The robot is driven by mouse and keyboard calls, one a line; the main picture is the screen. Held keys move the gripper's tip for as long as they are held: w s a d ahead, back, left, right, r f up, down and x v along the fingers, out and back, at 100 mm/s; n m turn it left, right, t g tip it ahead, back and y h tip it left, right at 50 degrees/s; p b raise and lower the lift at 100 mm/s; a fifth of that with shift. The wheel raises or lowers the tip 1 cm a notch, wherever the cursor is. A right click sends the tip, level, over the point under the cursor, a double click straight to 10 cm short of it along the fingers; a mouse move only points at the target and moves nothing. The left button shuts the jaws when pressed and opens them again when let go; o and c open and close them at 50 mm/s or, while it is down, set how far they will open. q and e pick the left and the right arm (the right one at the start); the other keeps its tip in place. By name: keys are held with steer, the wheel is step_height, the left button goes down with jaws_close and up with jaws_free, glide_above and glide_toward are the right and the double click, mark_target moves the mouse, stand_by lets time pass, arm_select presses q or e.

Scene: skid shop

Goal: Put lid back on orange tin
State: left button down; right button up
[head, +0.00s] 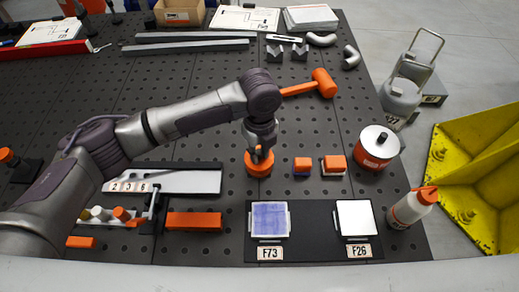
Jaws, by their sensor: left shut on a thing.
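A small round orange piece (256,168), which looks like the tin or its lid, sits or hovers low over the dark perforated bench, left of two small orange-topped blocks. My left gripper (259,155) points down onto it, its fingers shut at the top of it. The fingers hide its middle, so I cannot tell lid from tin there, nor whether it touches the bench. A larger orange pot (373,158) with a pale round top and dark knob stands at the bench's right edge. My right gripper is out of view.
Two orange-topped blocks (334,165) stand close right of the gripper. An orange mallet (324,83) lies behind. A dark mat (314,223) with blue and white square pads lies in front. A white bottle (410,207) stands at the right edge. The bench has free room behind the gripper.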

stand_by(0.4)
arm_select(q)
steer(key=shift+c, duration=2.3)
jaws_free()
steer(key=shift+r+p, duration=3.55)
steer(key=shift+p, duration=0.2)
jaws_close()
